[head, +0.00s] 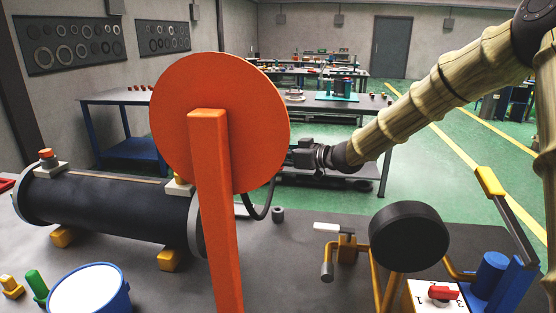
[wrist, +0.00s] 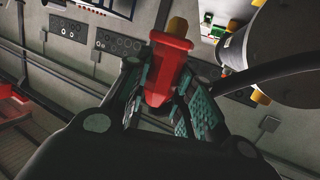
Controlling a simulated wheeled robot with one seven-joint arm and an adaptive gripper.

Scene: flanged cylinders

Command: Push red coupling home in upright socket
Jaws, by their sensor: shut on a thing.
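The red coupling (wrist: 167,65) is held between the fingers of my gripper (wrist: 160,88) in the wrist view, with a yellow end (wrist: 178,27) showing beyond it. In the head view my gripper's fingers and the coupling are hidden behind an orange disc; only the wrist side shows right of the disc. The dark flanged cylinder (head: 110,207) lies on the table at left. A pale block with a yellow-orange part (head: 179,188) sits on its right end, partly covered by the disc. I cannot tell whether this is the upright socket. No contact between coupling and socket shows.
The large orange disc (head: 220,115) on an orange post blocks the middle of the head view. A blue-rimmed round container (head: 90,290) and a black disc (head: 408,237) stand in front.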

